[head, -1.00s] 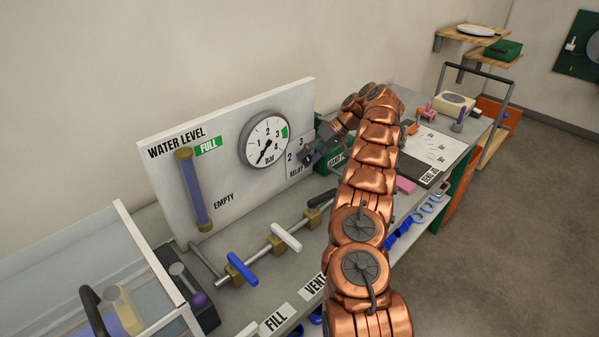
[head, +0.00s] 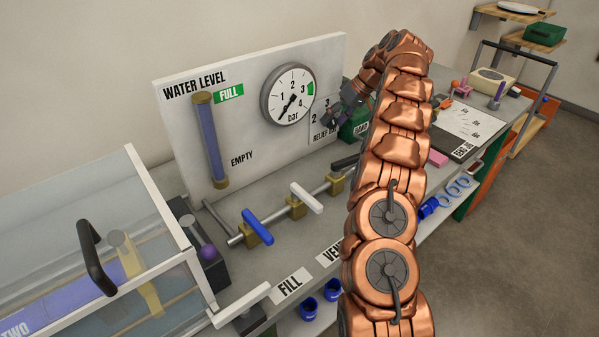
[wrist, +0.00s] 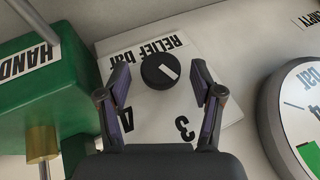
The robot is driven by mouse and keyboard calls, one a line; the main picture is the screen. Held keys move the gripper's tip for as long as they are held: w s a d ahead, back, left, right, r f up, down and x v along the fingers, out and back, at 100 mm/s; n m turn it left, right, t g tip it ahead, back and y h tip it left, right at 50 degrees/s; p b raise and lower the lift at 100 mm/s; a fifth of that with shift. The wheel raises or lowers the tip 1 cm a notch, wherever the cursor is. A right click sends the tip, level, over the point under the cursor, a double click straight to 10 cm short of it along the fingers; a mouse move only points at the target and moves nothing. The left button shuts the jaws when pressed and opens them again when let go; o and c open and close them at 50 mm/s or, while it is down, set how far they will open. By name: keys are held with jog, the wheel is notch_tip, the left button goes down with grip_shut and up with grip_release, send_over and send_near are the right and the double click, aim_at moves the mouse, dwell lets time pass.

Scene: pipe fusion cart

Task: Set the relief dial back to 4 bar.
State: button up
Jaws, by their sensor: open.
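The relief dial (wrist: 162,70) is a round black knob with a white pointer line, on a white plate marked "RELIEF bar" (wrist: 150,48). The wrist view shows this plate upside down, with the numbers 4 and 3 below the knob. The pointer line slants to the lower right, toward the 3 side rather than the 4. My gripper (wrist: 160,103) is open, with one finger on each side of the knob in the picture. I cannot tell whether the fingers touch it. In the head view my gripper (head: 338,118) is at the relief plate (head: 319,128) and hides the knob.
A pressure gauge (head: 288,94) sits left of the relief plate, its needle pointing low left. A green hand pump box (wrist: 38,85) stands close beside the plate. Blue (head: 257,226) and white (head: 307,198) valve handles are on the pipe in front of the board.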

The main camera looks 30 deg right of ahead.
jog(key=shift+s+a+h+b, duration=0.1)
jog(key=shift+a+h+b, duration=0.05)
jog(key=shift+h+b, duration=0.85)
jog(key=shift+n+b, duration=0.3)
jog(key=shift+b, duration=0.1)
jog(key=shift+a+t+h, duration=0.15)
jog(key=shift+t+h, duration=0.15)
jog(key=shift+h, duration=0.7)
jog(key=shift+b, duration=0.3)
jog(key=shift+a+b+v, duration=0.4)
jog(key=shift+b+v, duration=0.25)
jog(key=shift+v, duration=2.85)
jog(key=s+a+g, duration=0.1)
jog(key=s+a, duration=0.5)
jog(key=a, duration=0.1)
jog(key=s+a+g+p, duration=0.1)
jog(key=s+a, duration=0.5)
jog(key=a, duration=0.1)
jog(key=s+a+g+p, duration=0.1)
jog(key=s+a, duration=0.4)
jog(key=a, duration=0.2)
jog(key=shift+s+r+m, duration=0.3)
jog(key=shift+s+m, duration=0.1)
jog(key=shift+s+a+f, duration=0.15)
jog(key=shift+s+a, duration=0.3)
jog(key=shift+s, duration=0.25)
